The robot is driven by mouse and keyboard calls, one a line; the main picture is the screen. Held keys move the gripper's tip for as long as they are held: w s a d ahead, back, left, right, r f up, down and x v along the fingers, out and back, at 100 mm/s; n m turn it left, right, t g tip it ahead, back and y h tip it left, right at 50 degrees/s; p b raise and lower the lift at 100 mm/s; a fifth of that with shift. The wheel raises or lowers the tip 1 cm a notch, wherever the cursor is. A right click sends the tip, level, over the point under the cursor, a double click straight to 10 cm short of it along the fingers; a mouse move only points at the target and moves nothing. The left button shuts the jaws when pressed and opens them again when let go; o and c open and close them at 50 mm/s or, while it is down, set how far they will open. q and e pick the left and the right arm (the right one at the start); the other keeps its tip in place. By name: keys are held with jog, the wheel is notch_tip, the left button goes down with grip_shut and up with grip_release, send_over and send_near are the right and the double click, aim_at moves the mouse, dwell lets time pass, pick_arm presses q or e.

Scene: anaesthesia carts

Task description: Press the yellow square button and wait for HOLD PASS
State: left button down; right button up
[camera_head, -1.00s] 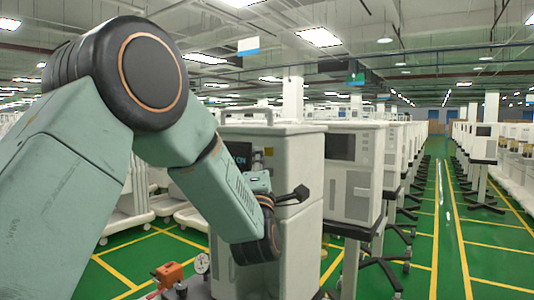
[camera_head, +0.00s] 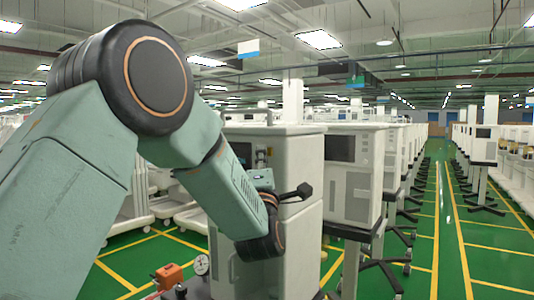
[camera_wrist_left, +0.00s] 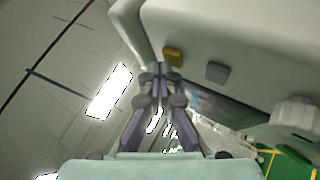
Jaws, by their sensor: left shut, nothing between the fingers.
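The yellow square button (camera_wrist_left: 172,57) shows in the left wrist view on the pale front of a cart, left of a grey square button (camera_wrist_left: 216,71). My left gripper (camera_wrist_left: 160,68) is shut and empty, its tips just below and left of the yellow button in the picture. I cannot tell whether they touch it. In the head view the white cart (camera_head: 303,180) stands behind my left forearm, and its dark screen (camera_head: 241,153) is partly covered. I cannot read a HOLD PASS message. My right gripper is not in view.
A white knob (camera_wrist_left: 296,113) sticks out at the right in the left wrist view. More carts (camera_head: 353,175) stand in a row to the right. An orange block (camera_head: 168,276) and a round gauge (camera_head: 201,265) sit low in front. The green aisle (camera_head: 440,220) is clear.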

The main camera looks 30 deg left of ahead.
pick_arm(q)
jog(key=shift+w, duration=0.4)
dwell(0.3)
jog(key=shift+s, duration=0.1)
jog(key=shift+s+a+b, duration=0.15)
jog(key=shift+s+b, duration=0.45)
jog(key=shift+s, duration=0.2)
jog(key=shift+s+a+f+b, duration=0.1)
jog(key=shift+s+b, duration=0.3)
jog(key=shift+s, duration=0.85)
jog(key=shift+s+a+b, duration=0.1)
jog(key=shift+s+b, duration=0.25)
jog(key=shift+s, duration=0.85)
